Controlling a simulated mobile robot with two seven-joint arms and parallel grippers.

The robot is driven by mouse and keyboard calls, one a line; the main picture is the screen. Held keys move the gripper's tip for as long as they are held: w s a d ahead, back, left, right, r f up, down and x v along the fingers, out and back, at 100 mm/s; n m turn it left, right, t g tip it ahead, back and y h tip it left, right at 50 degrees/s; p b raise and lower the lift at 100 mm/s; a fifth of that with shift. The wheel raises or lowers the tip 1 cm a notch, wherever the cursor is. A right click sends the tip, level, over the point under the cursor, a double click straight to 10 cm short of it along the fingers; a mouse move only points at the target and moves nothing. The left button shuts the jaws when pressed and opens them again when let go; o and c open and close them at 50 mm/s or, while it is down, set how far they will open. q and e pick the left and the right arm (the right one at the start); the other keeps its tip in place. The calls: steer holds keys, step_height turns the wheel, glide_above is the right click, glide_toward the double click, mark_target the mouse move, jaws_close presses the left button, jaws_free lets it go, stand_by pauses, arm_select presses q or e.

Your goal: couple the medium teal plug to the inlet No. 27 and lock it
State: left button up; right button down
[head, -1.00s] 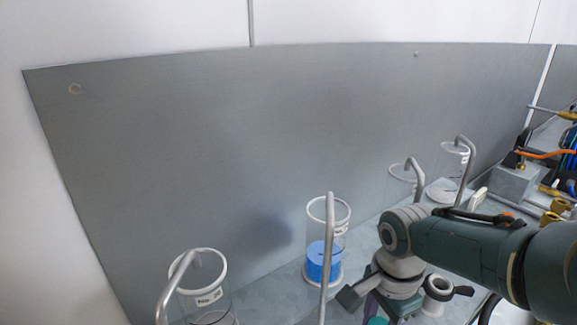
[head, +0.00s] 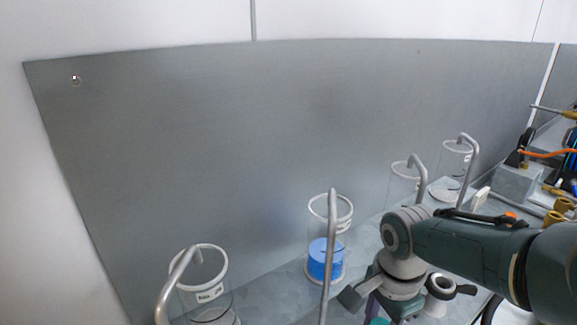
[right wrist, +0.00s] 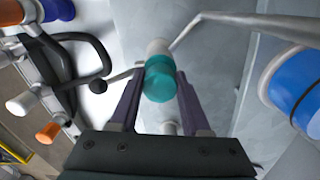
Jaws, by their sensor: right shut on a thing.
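The teal plug (right wrist: 160,79) is between the two purple fingers of my right gripper (right wrist: 157,92) in the right wrist view. The gripper is shut on it. A pale cylindrical end (right wrist: 158,48) shows just beyond the teal part; I cannot tell if it belongs to the plug or to an inlet. In the head view my right gripper (head: 377,307) points down at the lower edge, with only a bit of teal (head: 378,321) showing. No number 27 is readable, so I cannot pick out that inlet. My left gripper is not in view.
Clear cylinders with bent metal pipes stand along the grey panel, one (head: 200,285) at front left and one with blue contents (head: 325,258) left of my gripper. A black-handled fitting (head: 440,285) is close on the right. Hoses and brass fittings crowd the far right.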

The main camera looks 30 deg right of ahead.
steer(key=shift+c, duration=1.4)
jaws_free()
steer(key=shift+r, duration=0.1)
step_height(320, 180, up, 8)
steer(key=p, duration=0.8)
steer(key=shift+f, duration=0.2)
